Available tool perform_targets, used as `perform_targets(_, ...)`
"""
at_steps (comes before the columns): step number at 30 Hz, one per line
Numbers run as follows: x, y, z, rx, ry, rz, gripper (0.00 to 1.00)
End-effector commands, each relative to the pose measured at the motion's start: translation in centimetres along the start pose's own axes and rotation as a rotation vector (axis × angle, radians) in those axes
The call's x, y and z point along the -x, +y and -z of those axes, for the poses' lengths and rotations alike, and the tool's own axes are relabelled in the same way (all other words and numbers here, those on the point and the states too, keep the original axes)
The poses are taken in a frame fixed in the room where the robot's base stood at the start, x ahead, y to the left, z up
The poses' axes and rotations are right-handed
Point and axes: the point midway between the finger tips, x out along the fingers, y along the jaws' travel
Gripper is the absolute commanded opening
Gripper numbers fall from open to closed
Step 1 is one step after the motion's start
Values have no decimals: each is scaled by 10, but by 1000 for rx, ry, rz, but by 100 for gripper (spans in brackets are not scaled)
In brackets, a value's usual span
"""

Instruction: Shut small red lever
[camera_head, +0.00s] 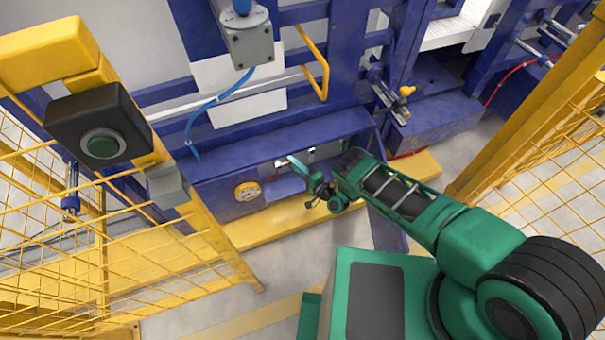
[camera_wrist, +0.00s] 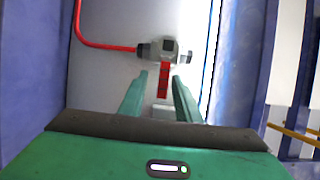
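The small red lever (camera_wrist: 163,80) shows in the wrist view. It hangs down from a grey valve body (camera_wrist: 168,48) with dark ends, and a red hose (camera_wrist: 100,44) runs into its left side. My gripper (camera_wrist: 160,78) is open, with one green finger to the left of the lever and one to the right. I see a gap on each side of the lever; whether it lies between the fingertips or just beyond them I cannot tell. In the head view my gripper (camera_head: 302,168) reaches into a recess low in the blue machine; the lever cannot be made out clearly there.
Blue walls (camera_wrist: 35,70) flank the recess in the wrist view. In the head view the blue machine (camera_head: 270,145) stands behind a yellow base ledge (camera_head: 285,217). Yellow mesh fences (camera_head: 545,160) stand left and right. A box with a green button (camera_head: 103,144) is at the left.

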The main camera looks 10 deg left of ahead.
Motion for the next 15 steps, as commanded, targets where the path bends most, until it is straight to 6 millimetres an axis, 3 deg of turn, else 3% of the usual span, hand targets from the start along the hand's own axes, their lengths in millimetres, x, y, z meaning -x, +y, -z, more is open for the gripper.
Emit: perform_targets(15,78,2,-1,0,1,-5,30)
